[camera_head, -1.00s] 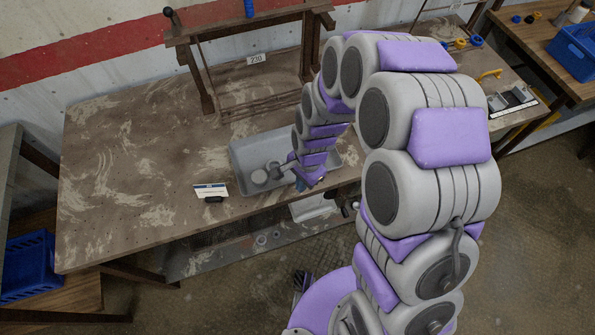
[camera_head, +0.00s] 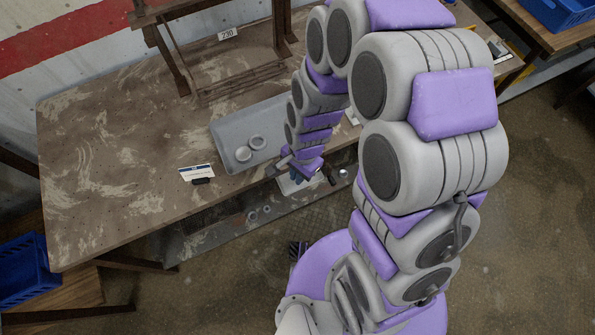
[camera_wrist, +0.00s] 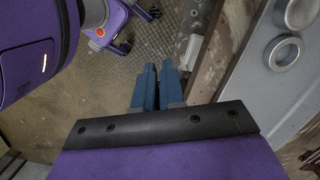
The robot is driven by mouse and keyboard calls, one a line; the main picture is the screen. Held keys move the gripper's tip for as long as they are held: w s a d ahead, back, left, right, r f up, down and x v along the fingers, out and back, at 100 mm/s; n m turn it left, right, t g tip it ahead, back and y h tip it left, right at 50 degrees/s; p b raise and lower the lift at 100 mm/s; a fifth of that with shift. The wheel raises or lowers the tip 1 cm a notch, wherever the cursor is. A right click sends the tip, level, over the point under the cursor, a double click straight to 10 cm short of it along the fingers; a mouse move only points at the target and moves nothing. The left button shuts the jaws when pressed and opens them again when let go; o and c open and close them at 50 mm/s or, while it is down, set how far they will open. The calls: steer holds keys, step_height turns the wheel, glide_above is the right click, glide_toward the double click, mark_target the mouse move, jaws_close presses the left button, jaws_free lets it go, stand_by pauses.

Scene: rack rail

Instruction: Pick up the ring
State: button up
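Two grey round pieces lie apart in the left part of a grey tray (camera_head: 222,130) on the workbench. The nearer one (camera_head: 243,154) looks solid or shallow in the head view; the farther one (camera_head: 258,142) looks like a ring. In the wrist view a ring (camera_wrist: 285,39) and a wider round piece (camera_wrist: 297,12) lie in the tray at the upper right. My gripper (camera_wrist: 158,66) points down beyond the bench's front edge, left of the tray in the wrist view. Its blue fingers are close together, with nothing visible between them. Whether they touch is unclear. My arm hides the tray's right end.
A small sign (camera_head: 197,172) stands on the bench left of the tray. A wooden rack (camera_head: 180,70) with a "230" label stands behind it. A lower shelf (camera_head: 215,232) under the front edge carries small round parts. The bench's left side is clear.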

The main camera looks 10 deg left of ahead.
steer(key=o, duration=1.3)
steer(key=shift+r, duration=0.1)
